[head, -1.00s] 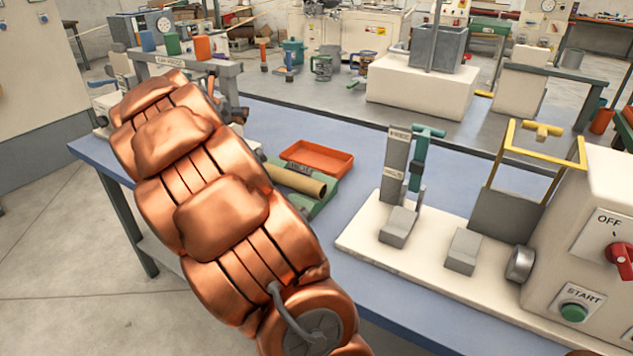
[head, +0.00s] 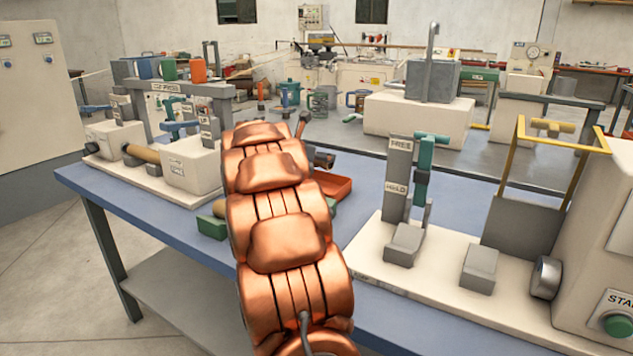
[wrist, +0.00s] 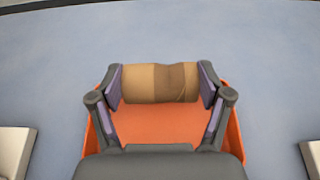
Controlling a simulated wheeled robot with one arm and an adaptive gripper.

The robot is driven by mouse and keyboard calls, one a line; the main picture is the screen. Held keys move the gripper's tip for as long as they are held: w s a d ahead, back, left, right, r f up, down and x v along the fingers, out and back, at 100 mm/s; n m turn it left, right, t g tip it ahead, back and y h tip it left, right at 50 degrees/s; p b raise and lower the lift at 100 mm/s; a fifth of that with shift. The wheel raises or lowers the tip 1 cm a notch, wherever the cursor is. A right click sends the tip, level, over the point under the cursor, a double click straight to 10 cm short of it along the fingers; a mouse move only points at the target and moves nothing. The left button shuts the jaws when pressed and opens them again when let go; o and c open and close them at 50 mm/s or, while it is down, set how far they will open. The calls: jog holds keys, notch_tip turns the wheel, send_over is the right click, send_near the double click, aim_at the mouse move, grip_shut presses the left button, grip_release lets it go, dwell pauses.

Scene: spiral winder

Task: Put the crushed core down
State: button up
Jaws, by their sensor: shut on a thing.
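My gripper (wrist: 161,84) is shut on a short tan cardboard core (wrist: 145,84), one finger pad at each end. The core's right part is darker brown and its right end looks uneven. It is held across the fingers above an orange tray (wrist: 160,125). I cannot tell the height of the core over the tray. In the head view, my copper-coloured arm covers most of the gripper, and only a dark part of the gripper (head: 322,159) shows beside the orange tray (head: 334,185).
A green holder (head: 212,227) stands partly hidden left of my arm. A cream machine with grey blocks (head: 404,245) and a yellow-handled guard (head: 522,225) fills the right. A cream fixture with a brown tube (head: 142,153) stands at the left. Blue tabletop (head: 375,170) is clear behind the tray.

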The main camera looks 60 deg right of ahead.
aim_at(323, 172)
jog(key=shift+f+b, duration=0.9)
jog(key=shift+f, duration=1.65)
jog(key=shift+f, duration=0.15)
jog(key=o, duration=0.9)
jog(key=shift+c, duration=0.2)
jog(key=shift+a+r, duration=0.15)
jog(key=shift+r, duration=0.1)
jog(key=p+v, duration=0.2)
jog(key=v, duration=0.9)
jog(key=shift+a+p, duration=0.35)
jog(key=shift+a, duration=0.05)
jog(key=shift+r, duration=0.1)
